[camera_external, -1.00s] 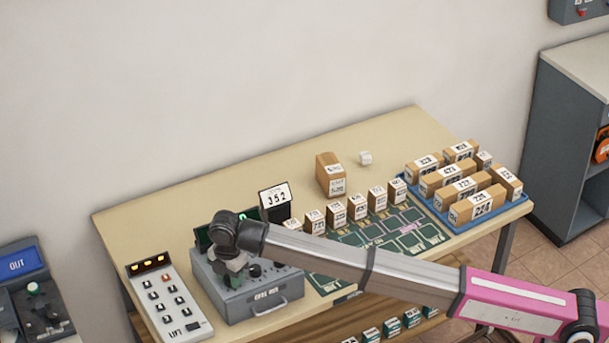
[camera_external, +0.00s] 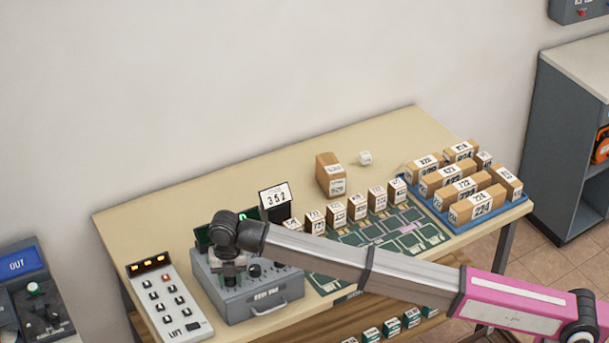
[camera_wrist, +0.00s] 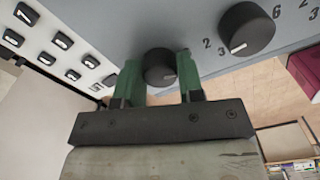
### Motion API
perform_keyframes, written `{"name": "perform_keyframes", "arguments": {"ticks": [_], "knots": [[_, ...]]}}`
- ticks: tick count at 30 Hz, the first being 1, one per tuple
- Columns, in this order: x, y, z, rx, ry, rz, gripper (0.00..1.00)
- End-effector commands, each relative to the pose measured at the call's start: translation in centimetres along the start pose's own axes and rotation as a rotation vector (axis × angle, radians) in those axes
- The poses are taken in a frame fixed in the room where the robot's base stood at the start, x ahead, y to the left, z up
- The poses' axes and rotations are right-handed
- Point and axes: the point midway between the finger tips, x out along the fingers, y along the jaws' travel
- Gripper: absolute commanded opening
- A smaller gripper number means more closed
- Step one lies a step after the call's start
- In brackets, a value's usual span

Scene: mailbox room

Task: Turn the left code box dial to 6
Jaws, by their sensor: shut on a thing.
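The grey code box (camera_external: 258,295) stands on the table, with a dark display and a card reading 352 behind it. In the wrist view my gripper (camera_wrist: 160,75) has its two green fingers on either side of a black round dial (camera_wrist: 160,68), shut on it. This is the left dial on the box face; its numbers and pointer are hard to read here. Another black dial (camera_wrist: 246,30) with a white pointer mark and numbers around it is to its right. In the external view my gripper (camera_external: 229,277) is over the box's left part and hides the left dial.
A grey lift keypad (camera_external: 172,300) stands just left of the box. Several small labelled boxes (camera_external: 336,213) and green slots (camera_external: 395,240) are to the right. A blue tray (camera_external: 452,222) of parcels is at the far right. The back left tabletop is clear.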

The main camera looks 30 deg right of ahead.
Motion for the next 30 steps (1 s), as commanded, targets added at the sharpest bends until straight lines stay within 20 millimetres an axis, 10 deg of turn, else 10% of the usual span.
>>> {"name": "perform_keyframes", "arguments": {"ticks": [17, 18, 20, 30], "knots": [[-0.07, 0.10, -0.02, -0.031, 0.001, 0.002, 0.12], [-0.07, 0.10, -0.02, -0.031, 0.001, 0.002, 0.45], [-0.06, 0.09, -0.02, -0.031, 0.001, 0.002, 0.61], [-0.33, 0.06, 0.00, -0.030, 0.000, 0.001, 0.61]]}}
